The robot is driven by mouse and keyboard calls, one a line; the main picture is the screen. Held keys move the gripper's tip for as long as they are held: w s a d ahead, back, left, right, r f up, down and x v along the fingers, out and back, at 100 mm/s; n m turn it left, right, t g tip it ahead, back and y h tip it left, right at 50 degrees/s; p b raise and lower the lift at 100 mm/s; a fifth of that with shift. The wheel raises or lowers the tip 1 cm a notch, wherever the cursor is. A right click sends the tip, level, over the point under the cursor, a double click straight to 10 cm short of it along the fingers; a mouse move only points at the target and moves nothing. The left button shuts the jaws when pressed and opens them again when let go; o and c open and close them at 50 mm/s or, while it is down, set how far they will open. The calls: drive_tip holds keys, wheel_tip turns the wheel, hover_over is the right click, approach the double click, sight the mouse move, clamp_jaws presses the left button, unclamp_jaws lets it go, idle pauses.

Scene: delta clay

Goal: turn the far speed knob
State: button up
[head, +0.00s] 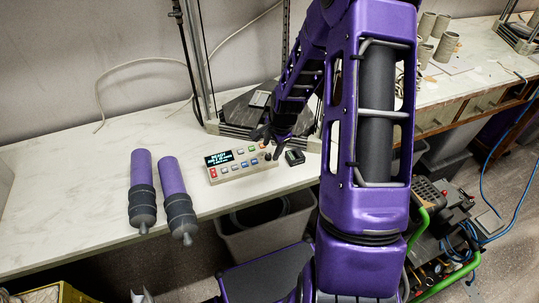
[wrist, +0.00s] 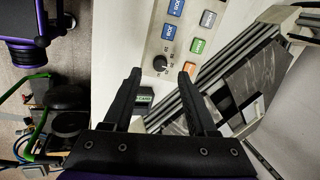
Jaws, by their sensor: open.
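A beige control panel (head: 243,175) with a lit display (head: 219,158) and coloured buttons lies on the white bench. In the wrist view a black round knob (wrist: 160,63) with tick marks stands at the near end of the panel. My gripper (wrist: 160,77) is open and empty, with one finger on each side of the knob's line and the tips just short of it. In the head view my gripper (head: 270,147) is over the panel's right end, hiding part of it. I cannot tell whether a second knob is there.
A small dark box with a green label (head: 294,157) sits just right of the panel. A metal frame with a dark plate (head: 240,112) stands behind. Two purple-and-black cylinders (head: 143,190) lie at left.

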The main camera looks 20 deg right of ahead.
sight(269, 156)
drive_tip(key=shift+x, duration=2.05)
clamp_jaws()
